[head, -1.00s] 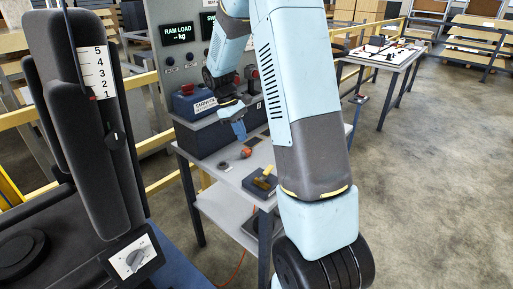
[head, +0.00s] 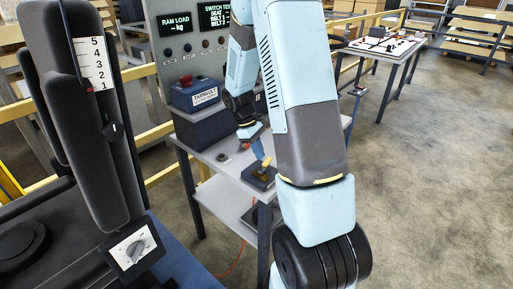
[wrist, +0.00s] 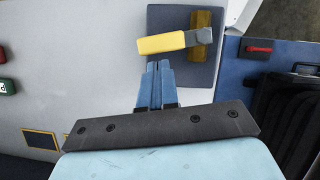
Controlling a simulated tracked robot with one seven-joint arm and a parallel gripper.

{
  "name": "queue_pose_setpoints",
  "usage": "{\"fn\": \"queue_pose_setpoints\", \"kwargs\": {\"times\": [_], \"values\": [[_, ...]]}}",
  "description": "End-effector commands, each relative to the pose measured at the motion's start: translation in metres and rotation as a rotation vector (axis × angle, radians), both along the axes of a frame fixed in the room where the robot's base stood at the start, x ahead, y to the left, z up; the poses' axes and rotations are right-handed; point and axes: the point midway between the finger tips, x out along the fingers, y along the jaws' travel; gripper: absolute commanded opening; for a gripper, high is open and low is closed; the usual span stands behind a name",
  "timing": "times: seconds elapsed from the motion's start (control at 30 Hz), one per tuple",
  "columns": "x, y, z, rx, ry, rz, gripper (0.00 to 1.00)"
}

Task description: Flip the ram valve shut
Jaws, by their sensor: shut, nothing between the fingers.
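The ram valve (wrist: 200,48) has a brass-coloured body on a dark grey block (wrist: 163,18) in the wrist view. Its yellow lever (wrist: 162,43) with a grey end lies crosswise, pointing left. In the head view the yellow lever (head: 267,162) shows on its dark block (head: 248,178) at the front of the trolley. My gripper (wrist: 158,64) has its blue fingers together and empty. Its tips appear just below the lever in the wrist view; I cannot tell whether they touch it. In the head view my gripper (head: 260,156) is beside the lever.
A blue-topped box (head: 196,95) and a panel with displays (head: 175,26) stand behind. In the wrist view a red-handled item (wrist: 260,49) lies to the right.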

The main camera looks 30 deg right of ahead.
Motion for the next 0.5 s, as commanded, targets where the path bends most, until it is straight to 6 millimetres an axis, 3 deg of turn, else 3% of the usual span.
{"fn": "queue_pose_setpoints", "kwargs": {"times": [0.37,0.5], "values": [[-0.0017,-0.0016,-0.0001,0.0,0.0,-0.006,0.0],[-0.0099,-0.0103,-0.0002,0.0,0.001,-0.099,0.0]]}}
